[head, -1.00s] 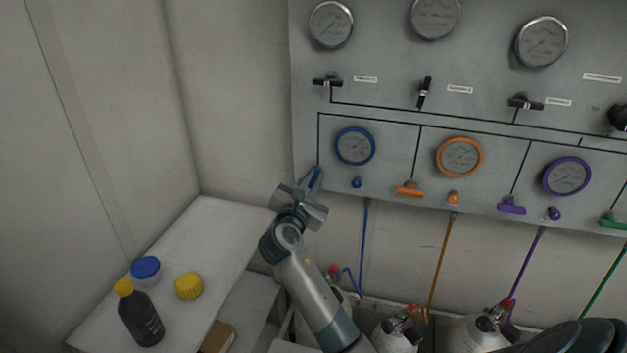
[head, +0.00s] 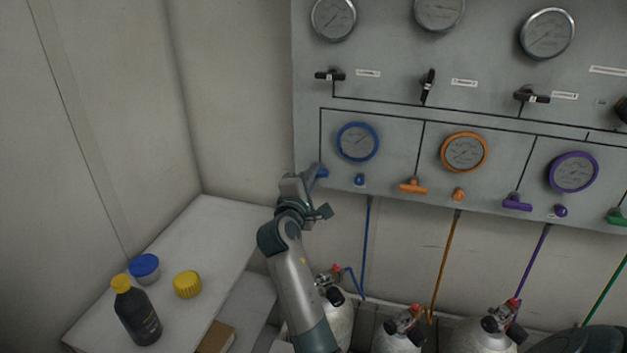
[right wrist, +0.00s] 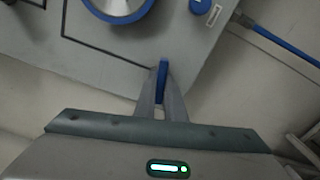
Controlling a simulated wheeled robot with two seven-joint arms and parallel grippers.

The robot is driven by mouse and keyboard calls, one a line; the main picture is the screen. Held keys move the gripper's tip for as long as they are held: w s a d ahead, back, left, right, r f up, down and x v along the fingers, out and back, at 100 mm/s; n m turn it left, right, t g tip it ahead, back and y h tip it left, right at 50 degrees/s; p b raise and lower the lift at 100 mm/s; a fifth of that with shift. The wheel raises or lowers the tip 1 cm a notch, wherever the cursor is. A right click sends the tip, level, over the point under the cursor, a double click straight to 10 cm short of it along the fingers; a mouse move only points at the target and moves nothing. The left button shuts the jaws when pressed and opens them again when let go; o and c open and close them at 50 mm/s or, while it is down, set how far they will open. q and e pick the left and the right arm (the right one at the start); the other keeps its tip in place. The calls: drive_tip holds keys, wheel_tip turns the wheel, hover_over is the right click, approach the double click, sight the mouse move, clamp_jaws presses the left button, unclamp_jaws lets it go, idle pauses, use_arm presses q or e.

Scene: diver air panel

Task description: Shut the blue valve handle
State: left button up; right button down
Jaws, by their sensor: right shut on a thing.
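The blue valve handle (head: 322,173) is at the lower left corner of the grey panel, left of and below the blue-rimmed gauge (head: 357,142). My right gripper (head: 311,181) is at the handle and partly hides it in the head view; a short blue piece shows to the right of the fingers. In the right wrist view the blue handle (right wrist: 162,82) lies between the two fingertips of my right gripper (right wrist: 163,92), which is shut on it. The handle's full angle is hard to tell. My left gripper is not in view.
A small blue knob (head: 360,180) sits right of the handle. Orange (head: 413,187) and purple (head: 517,203) handles follow along the panel. Gas cylinders (head: 400,332) stand below. A white counter (head: 205,235) at left holds a dark bottle (head: 139,316) and jars.

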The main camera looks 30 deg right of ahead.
drive_tip(key=shift+m+b, duration=0.45)
drive_tip(key=shift+m, duration=1.15)
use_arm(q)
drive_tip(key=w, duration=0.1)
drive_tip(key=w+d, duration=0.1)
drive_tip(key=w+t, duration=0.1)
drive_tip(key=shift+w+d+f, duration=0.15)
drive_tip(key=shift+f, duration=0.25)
use_arm(e)
drive_tip(key=c, duration=1.9)
unclamp_jaws()
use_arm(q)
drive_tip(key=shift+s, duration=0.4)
use_arm(e)
drive_tip(key=shift+o, duration=0.3)
drive_tip(key=shift+r, duration=0.1)
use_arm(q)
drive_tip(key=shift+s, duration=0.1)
